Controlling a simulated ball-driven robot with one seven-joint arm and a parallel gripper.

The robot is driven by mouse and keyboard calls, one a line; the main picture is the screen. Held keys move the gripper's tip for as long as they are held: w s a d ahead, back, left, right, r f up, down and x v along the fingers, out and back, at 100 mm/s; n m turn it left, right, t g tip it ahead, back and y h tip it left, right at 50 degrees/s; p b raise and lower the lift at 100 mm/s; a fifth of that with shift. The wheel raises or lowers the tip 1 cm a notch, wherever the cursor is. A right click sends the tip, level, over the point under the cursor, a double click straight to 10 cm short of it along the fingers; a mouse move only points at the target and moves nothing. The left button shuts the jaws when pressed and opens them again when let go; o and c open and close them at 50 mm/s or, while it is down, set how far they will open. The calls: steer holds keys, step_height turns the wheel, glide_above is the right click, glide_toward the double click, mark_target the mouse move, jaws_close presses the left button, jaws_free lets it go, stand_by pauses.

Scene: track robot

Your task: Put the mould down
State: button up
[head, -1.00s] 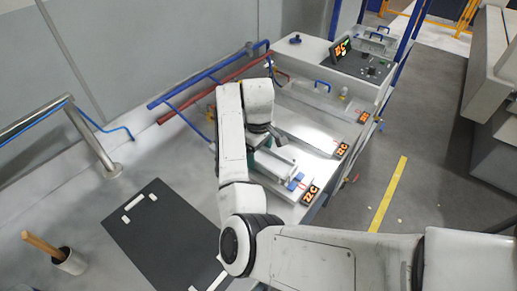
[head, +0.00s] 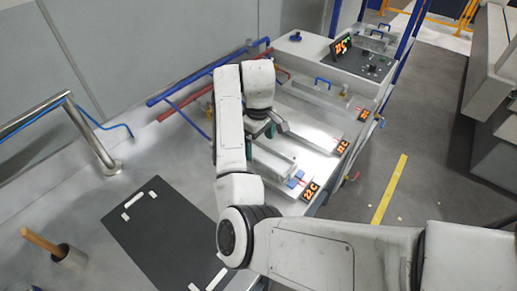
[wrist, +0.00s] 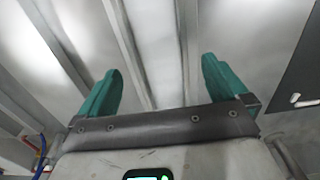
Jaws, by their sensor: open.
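A pale, box-shaped mould (head: 272,160) rests in the nearest station of the bench, beside a small blue part and an orange display.
A black board (head: 165,235) lies on the floor-like grey surface at lower left, near a holder with a wooden handle (head: 42,244). Blue and red pipes (head: 185,100) run behind the bench. A control panel (head: 362,62) stands at its far end. The aisle at right is open.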

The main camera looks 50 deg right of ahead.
mark_target(258, 154)
step_height(258, 154, up, 8)
steer(key=p, duration=0.2)
steer(key=shift+r, duration=0.2)
